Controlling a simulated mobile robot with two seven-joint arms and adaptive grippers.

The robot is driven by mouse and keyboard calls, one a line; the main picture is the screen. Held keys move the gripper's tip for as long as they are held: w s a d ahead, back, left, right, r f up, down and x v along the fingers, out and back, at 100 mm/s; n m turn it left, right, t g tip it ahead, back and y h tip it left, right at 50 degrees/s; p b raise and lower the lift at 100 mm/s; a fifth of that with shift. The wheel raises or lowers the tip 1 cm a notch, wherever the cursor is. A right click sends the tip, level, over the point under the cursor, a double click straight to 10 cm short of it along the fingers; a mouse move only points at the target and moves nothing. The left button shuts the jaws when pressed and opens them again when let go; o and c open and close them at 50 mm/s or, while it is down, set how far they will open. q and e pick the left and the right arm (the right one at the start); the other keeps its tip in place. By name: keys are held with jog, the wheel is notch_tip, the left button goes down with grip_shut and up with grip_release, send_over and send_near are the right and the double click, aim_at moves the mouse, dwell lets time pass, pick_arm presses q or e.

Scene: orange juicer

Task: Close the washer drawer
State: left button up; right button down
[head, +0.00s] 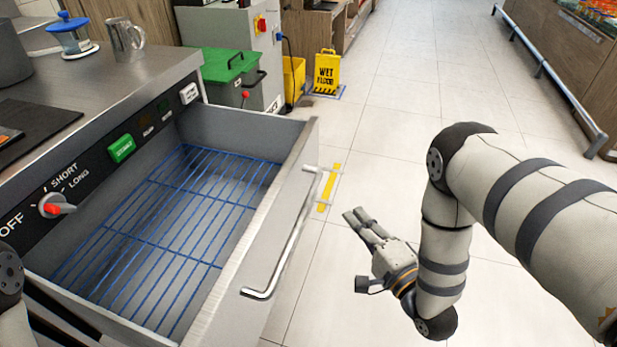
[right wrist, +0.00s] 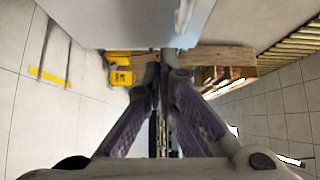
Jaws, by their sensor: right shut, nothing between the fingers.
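The washer drawer (head: 232,262) is pulled out from the steel counter unit in the head view. Its inside shows, with a blue wire rack (head: 185,225) in it. A long bar handle (head: 293,238) runs along its outer front. My right gripper (head: 354,215) is to the right of the drawer front, apart from the handle, fingers pointing toward it. It is shut and empty. In the right wrist view its fingertips (right wrist: 167,60) meet below a pale grey surface, which may be the drawer front. My left gripper is out of view; only part of my left arm shows at the lower left edge.
The control panel (head: 88,172) has a red-tipped dial and a green button. A blue-lidded jar (head: 73,38) and a metal jug (head: 125,40) stand on the counter. A green-lidded bin (head: 230,70) and a yellow wet floor sign (head: 327,72) stand beyond. The tiled floor at right is mostly clear.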

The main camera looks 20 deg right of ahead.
send_near(305, 174)
jog(key=w+d, duration=0.2)
jog(key=d, duration=0.1)
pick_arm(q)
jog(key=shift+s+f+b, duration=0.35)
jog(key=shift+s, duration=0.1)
pick_arm(e)
jog(key=shift+w+a+f, duration=0.1)
jog(key=shift+w+a, duration=0.6)
jog(key=shift+a, duration=0.2)
jog(key=shift+w+a, duration=0.7)
jog(key=shift+a, duration=0.25)
